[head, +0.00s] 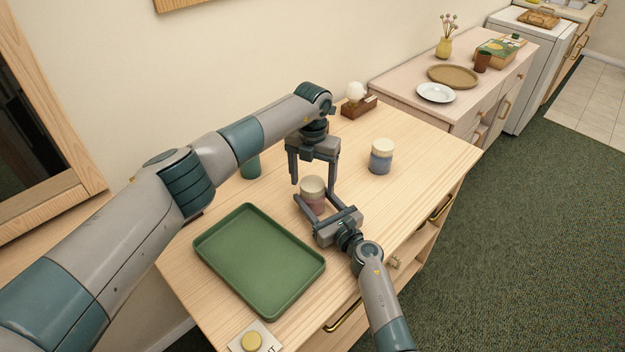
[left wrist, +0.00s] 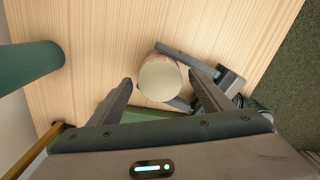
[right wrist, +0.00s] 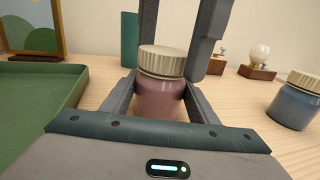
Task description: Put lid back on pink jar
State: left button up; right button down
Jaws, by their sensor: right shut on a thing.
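The pink jar (head: 315,204) stands upright on the wooden cabinet top. A cream ribbed lid (right wrist: 162,61) sits on its mouth; whether it is fully seated I cannot tell. My right gripper (head: 314,195) is shut on the jar body, its fingers on either side, as the right wrist view shows on the pink glass (right wrist: 160,99). My left gripper (left wrist: 160,78) points down from above, open, its fingers spread on either side of the lid with gaps. In the left wrist view the lid's round top (left wrist: 163,83) hides most of the jar.
A green tray (head: 262,238) lies left of the jar. A blue jar with a cream lid (head: 381,157) stands to the right. A green cylinder (head: 250,167) and a bulb lamp on a wooden base (head: 358,106) stand behind. The cabinet top right of the blue jar is clear.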

dwell(0.3)
pick_arm(q)
notch_tip(320, 180, up, 12)
dwell(0.7)
pick_arm(e)
jog(key=c, duration=0.6)
grip_release()
jog(key=b+v, duration=0.1)
jog(key=v, duration=1.5)
jog(key=shift+s+d+f, duration=0.1)
jog(key=shift+s+d, duration=0.35)
jog(key=shift+s, duration=0.15)
pick_arm(q)
jog(key=shift+f, duration=0.5)
